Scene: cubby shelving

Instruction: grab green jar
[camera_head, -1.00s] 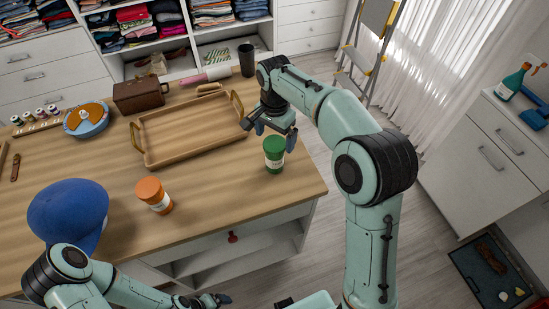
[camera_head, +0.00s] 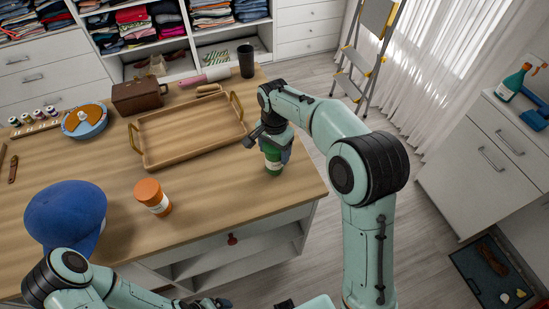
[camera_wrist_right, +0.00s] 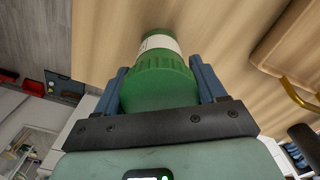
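The green jar (camera_head: 272,158), with a green lid and pale label, stands upright on the right end of the wooden table. My right gripper (camera_head: 275,150) is above it and its fingers reach down around the lid. In the right wrist view the green lid of the jar (camera_wrist_right: 158,80) fills the space between the two blue fingers of the right gripper (camera_wrist_right: 160,75). Whether both fingers press on it cannot be told. My left gripper (camera_head: 216,303) is low at the bottom edge, away from the jar, and only partly seen.
An orange-lidded jar (camera_head: 152,196) and a blue cap (camera_head: 66,212) stand to the left on the table. A wooden tray (camera_head: 185,155) with handles lies close by, left of the green jar. A dark cup (camera_head: 246,61) stands at the back. Bare table surrounds the green jar in front.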

